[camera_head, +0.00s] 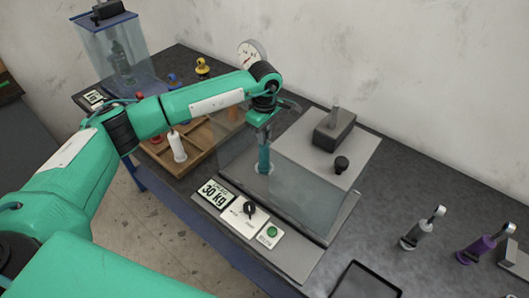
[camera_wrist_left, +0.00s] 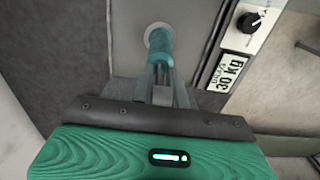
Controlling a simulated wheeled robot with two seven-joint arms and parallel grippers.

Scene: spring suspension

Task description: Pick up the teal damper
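The teal damper (camera_head: 264,160) stands upright with its foot at a pale round seat on the test station, behind a clear panel (camera_head: 310,205). It also shows in the left wrist view (camera_wrist_left: 160,47), between the fingertips. My left gripper (camera_head: 263,128) reaches down from above, and its fingers (camera_wrist_left: 161,72) close in on the damper's upper end. The fingers look shut on it; the exact contact is partly hidden. My right gripper is not in view.
A 30 kg display (camera_head: 215,193), a black knob (camera_head: 249,208) and a green button (camera_head: 272,231) line the station's front. A wooden tray (camera_head: 203,150) lies left. A grey damper (camera_head: 414,236), purple damper (camera_head: 474,251) and black tray (camera_head: 365,283) are right. A black block (camera_head: 333,132) stands behind.

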